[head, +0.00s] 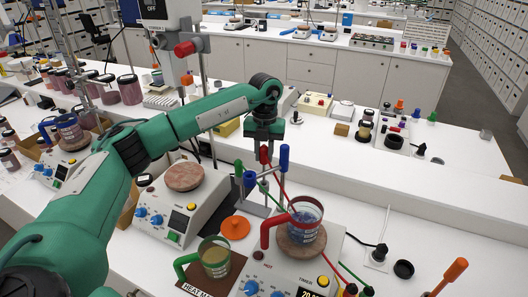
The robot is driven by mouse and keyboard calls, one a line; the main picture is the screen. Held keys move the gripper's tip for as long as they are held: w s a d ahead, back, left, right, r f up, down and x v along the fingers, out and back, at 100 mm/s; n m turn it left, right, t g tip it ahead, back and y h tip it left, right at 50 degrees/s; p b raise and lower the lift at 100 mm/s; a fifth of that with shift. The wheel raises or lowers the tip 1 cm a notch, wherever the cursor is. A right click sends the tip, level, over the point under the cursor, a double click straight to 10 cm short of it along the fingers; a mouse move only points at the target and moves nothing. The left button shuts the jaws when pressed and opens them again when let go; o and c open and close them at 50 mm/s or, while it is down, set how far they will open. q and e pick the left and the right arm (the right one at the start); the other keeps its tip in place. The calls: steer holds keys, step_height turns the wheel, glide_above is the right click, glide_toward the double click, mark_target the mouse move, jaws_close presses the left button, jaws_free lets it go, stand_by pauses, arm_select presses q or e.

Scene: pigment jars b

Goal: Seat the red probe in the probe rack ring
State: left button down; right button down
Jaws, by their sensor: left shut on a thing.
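My left gripper (264,143) points down in the middle of the head view and is shut on the red probe (265,155). The probe hangs upright just below the fingers, and a red wire runs from it down to the right. The metal probe rack (268,207) stands below and behind the front hotplate. Blue-handled probes (284,158) and a green-topped probe (263,186) are at the rack. The red probe's lower end overlaps the rack, and I cannot tell whether it is inside a ring. My right gripper is not in view.
A beaker of blue liquid (306,218) with a red handle stands on the front hotplate (322,268), close to the rack. Another hotplate (165,210) is to the left. A green-handled beaker (215,257) and an orange lid (235,228) are in front. Loose wires cross the front right.

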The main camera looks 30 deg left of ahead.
arm_select(q)
steer(key=shift+f+b, duration=2.35)
steer(key=shift+f, duration=1.75)
steer(key=c, duration=1.1)
jaws_free()
steer(key=shift+c, duration=0.2)
steer(key=r, duration=0.1)
step_height(320, 180, up, 13)
steer(key=b, duration=0.4)
glide_above(264, 181)
steer(key=w, duration=0.2)
steer(key=shift+s+a, duration=0.1)
steer(key=shift+a, duration=0.2)
steer(key=shift+f, duration=0.15)
